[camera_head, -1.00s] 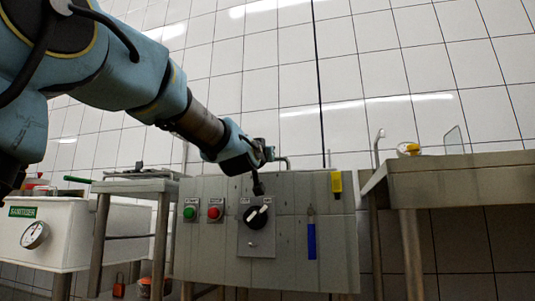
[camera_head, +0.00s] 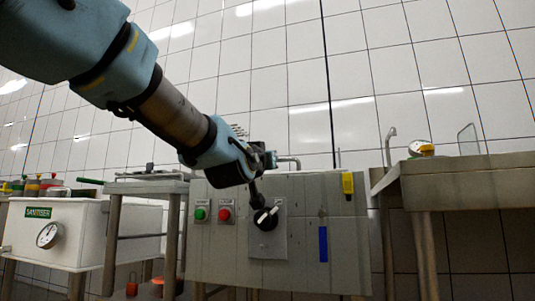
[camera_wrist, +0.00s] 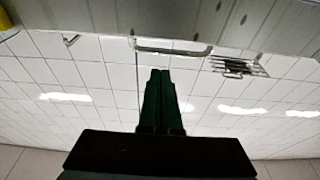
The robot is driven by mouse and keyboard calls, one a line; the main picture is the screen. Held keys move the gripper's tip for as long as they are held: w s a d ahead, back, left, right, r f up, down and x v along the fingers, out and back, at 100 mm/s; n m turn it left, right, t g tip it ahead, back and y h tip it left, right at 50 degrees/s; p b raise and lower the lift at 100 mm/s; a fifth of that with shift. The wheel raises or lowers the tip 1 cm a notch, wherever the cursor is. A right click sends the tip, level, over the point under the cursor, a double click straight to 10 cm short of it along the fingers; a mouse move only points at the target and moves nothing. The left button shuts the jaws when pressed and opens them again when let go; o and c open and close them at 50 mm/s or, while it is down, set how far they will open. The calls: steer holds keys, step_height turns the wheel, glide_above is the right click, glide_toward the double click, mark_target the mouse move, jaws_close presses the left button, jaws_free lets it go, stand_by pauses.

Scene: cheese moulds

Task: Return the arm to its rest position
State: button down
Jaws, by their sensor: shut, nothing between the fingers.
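My gripper (camera_head: 256,190) is at the end of my blue arm, in the middle of the head view. It is in front of the grey panel (camera_head: 345,255), close to the black rotary knob (camera_head: 265,219) in the picture; I cannot tell whether it touches the knob. In the wrist view my gripper (camera_wrist: 160,72) shows as two dark fingers side by side, shut with nothing between them. The wrist view looks toward the tiled wall, with a grey surface along its top edge.
A green button (camera_head: 200,214) and a red button (camera_head: 225,214) sit left of the knob. A white sanitiser tank (camera_head: 105,240) and a metal table (camera_head: 150,187) stand at the left. A bench (camera_head: 465,187) stands at the right. The space before the upper wall is clear.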

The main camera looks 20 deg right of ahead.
steer(key=shift+s+a, duration=0.9)
steer(key=shift+s, duration=0.1)
steer(key=shift+w+f, duration=0.1)
